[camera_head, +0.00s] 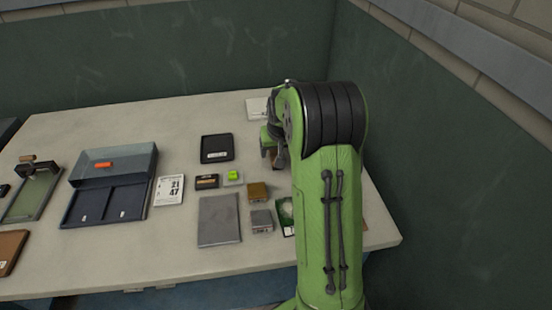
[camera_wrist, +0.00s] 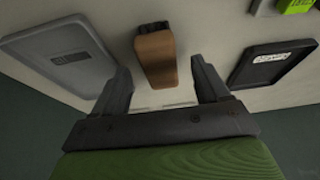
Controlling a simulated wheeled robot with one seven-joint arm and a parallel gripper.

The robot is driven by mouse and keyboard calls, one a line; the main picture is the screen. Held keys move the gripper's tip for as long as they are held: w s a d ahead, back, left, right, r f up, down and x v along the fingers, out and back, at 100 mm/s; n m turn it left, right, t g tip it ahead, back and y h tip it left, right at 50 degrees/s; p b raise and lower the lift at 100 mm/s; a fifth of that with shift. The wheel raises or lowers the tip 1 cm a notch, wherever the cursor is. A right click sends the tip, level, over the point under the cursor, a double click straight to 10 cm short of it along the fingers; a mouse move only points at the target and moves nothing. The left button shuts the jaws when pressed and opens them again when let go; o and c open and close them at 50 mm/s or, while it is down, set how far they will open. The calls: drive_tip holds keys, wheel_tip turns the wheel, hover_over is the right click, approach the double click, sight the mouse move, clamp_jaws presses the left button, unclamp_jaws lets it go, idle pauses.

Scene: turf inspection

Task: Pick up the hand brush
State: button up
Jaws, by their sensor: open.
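The hand brush (camera_wrist: 155,60) shows in the wrist view as a brown, wood-like block with a dark edge at its far end. It lies on the pale table top, in line with the gap between my fingers. My gripper (camera_wrist: 161,75) is open and empty, with one dark finger on each side of the brush in the picture. I see clear gaps beside the brush; how far below the fingertips it lies is hard to tell. In the head view my green arm hides most of my gripper and the brush.
In the wrist view a grey tray (camera_wrist: 68,58) lies left of the brush and a black tray (camera_wrist: 272,64) lies right. In the head view a black tray (camera_head: 217,147), a grey plate (camera_head: 219,221), small blocks and a blue-grey bin (camera_head: 140,162) occupy the table (camera_head: 60,272). Green walls stand behind and right.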

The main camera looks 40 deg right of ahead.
sight(277, 153)
drive_tip(key=x, duration=0.3)
drive_tip(key=shift+f, duration=0.1)
drive_tip(key=shift+c, duration=0.4)
drive_tip(key=c, duration=1)
wheel_tip(277, 153, up, 10)
drive_tip(key=p, duration=0.2)
drive_tip(key=shift+p, duration=0.4)
